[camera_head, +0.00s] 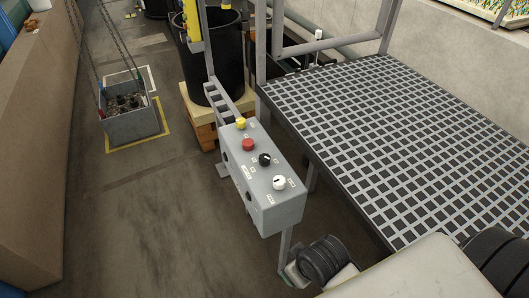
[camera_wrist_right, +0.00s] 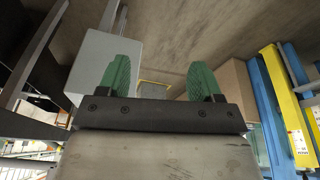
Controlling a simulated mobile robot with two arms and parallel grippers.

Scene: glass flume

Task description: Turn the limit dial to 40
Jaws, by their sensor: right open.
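A grey control box (camera_head: 262,178) stands on a post beside the grated platform. Its sloped top carries a yellow button (camera_head: 241,124), a red button (camera_head: 248,145), a black knob (camera_head: 265,159) and a white dial (camera_head: 279,183) with a dark mark, nearest me. The small labels are too small to read, so I cannot tell which knob is the limit dial. In the right wrist view my right gripper (camera_wrist_right: 162,68) has its two green fingers wide apart with nothing between them. A plain grey box face (camera_wrist_right: 92,62), probably the control box, shows behind the left finger. My left gripper is not in view.
The metal grating (camera_head: 410,145) fills the right side. A black barrel (camera_head: 215,60) on a wooden pallet stands behind the box. A grey bin (camera_head: 130,122) hangs on chains at far left. Bare floor (camera_head: 155,225) lies left of the box. My arm links are at bottom right.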

